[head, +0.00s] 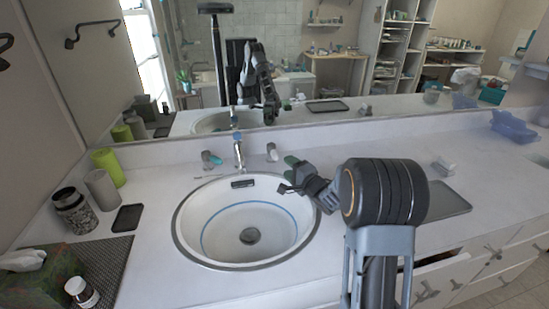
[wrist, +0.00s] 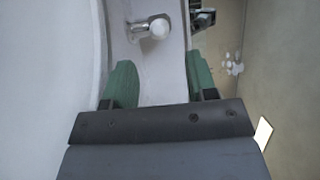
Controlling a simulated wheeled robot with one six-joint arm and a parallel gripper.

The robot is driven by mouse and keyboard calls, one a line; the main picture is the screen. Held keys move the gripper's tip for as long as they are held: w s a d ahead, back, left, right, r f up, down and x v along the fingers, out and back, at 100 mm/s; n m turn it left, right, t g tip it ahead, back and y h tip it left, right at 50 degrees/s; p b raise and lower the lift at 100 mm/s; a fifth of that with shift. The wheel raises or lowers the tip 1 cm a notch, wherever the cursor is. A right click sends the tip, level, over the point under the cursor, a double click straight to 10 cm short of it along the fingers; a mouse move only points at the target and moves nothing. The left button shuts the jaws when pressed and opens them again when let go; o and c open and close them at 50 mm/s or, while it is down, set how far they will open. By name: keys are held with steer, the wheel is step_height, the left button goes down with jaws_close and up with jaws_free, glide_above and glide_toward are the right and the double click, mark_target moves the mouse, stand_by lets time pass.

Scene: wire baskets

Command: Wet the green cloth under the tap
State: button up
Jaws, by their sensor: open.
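The tap (head: 238,152) has a blue-topped spout at the back of the round white sink (head: 190,240). No water shows. A right tap knob (head: 272,152) stands beside it, and a white knob on a metal stem shows in the wrist view (wrist: 160,28). My gripper (head: 287,174) is over the counter at the sink's right rim, just in front of the right knob. In the wrist view its green fingertips (wrist: 160,82) are wide apart and empty, with the knob beyond the gap. I cannot make out a green cloth in either view.
Lime-green (head: 108,166) and beige (head: 102,188) cylinders, a lidded jar (head: 74,210) and a black tray (head: 129,217) stand left of the sink. A grey tray (head: 447,200) lies to the right. A mirror (head: 300,60) closes off the back. A drawer (head: 433,273) is open at the front right.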

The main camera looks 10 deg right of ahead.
mark_target(275, 155)
steer(key=x, duration=0.9)
jaws_close()
stand_by(0.4)
